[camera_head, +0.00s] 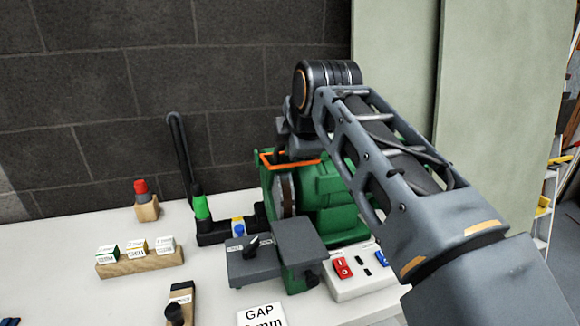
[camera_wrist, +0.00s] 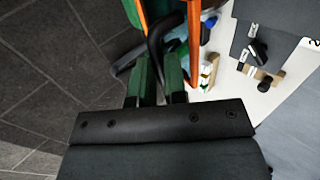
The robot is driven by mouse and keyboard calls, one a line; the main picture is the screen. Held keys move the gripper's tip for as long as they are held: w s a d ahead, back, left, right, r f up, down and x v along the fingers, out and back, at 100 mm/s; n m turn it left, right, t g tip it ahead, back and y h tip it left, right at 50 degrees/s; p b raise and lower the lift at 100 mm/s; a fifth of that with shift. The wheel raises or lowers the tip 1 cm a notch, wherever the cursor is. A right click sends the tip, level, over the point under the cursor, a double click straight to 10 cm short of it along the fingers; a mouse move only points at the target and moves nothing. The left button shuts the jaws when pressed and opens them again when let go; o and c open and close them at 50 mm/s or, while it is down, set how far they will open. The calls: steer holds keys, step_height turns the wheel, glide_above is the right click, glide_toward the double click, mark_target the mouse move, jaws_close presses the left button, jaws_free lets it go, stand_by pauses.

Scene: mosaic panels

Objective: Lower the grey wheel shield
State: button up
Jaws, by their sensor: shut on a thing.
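The green grinder (camera_head: 325,205) stands on the white bench with an orange-edged guard frame (camera_head: 290,160) above its grey wheel (camera_head: 287,195). My arm reaches over it from the right, and in the head view the wrist hides my fingers. In the wrist view my gripper (camera_wrist: 160,68) is shut, with its green fingers on either side of a dark curved bar (camera_wrist: 154,48). The bar looks like part of the grey wheel shield, beside the orange edge (camera_wrist: 194,65). The rest of the shield cannot be made out, so its tilt is unclear.
A grey tool rest (camera_head: 275,250) with a black knob sits in front of the wheel. A switch box (camera_head: 355,285) stands at its right. A black stand with a green collar (camera_head: 202,207) and a wooden block of small boxes (camera_head: 140,261) are at left. A dark wall stands behind.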

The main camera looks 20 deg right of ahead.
mark_target(295, 164)
steer(key=f+t+b, duration=0.1)
steer(key=f+b, duration=0.1)
steer(key=b, duration=0.1)
steer(key=s+f+t+b, duration=0.1)
steer(key=f+b, duration=0.1)
steer(key=b, duration=0.2)
steer(key=shift+s+t, duration=0.15)
steer(key=shift+t, duration=0.25)
steer(key=f+t+b, duration=0.1)
steer(key=b, duration=0.4)
steer(key=f+t+b, duration=0.1)
steer(key=b, duration=0.1)
steer(key=shift+s+a+f+t+h+b, duration=0.1)
steer(key=shift+s+f+t+h+b, duration=0.15)
steer(key=shift+f+t+h+b, duration=0.05)
steer(key=shift+o, duration=0.3)
steer(key=shift+f, duration=0.2)
steer(key=o, duration=0.6)
steer(key=shift+r, duration=0.1)
steer(key=shift+s+r, duration=0.1)
